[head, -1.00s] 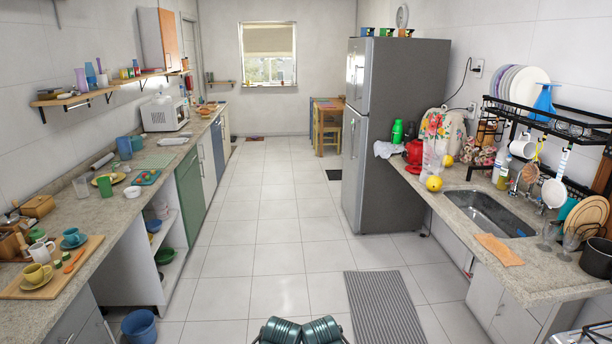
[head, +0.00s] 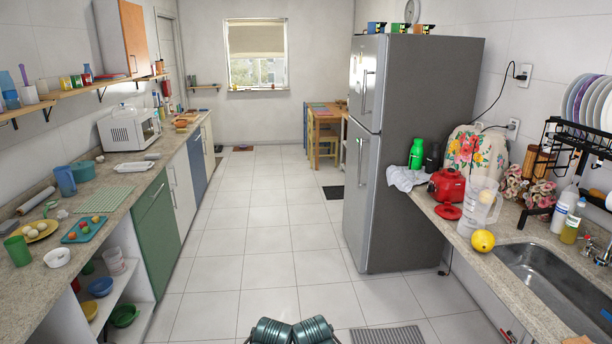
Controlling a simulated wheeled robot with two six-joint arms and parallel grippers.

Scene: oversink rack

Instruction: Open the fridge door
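A tall grey fridge (head: 412,150) stands on the right side of the aisle, past the end of the right counter. Its front faces left, toward the aisle. The upper door (head: 367,80) and the lower door (head: 359,190) both look closed, each with a vertical handle. The lower door's handle (head: 361,160) is near that door's top. Two dark green cylindrical parts of my arms show at the bottom centre of the head view. Neither of my grippers is in view, and the fridge stands well ahead of them.
The tiled aisle (head: 250,225) is clear up to the fridge. A grey striped mat (head: 388,336) lies on the floor ahead. The left counter (head: 110,205) and right counter (head: 480,250) border the aisle. A wooden chair (head: 322,138) stands at a table beyond the fridge.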

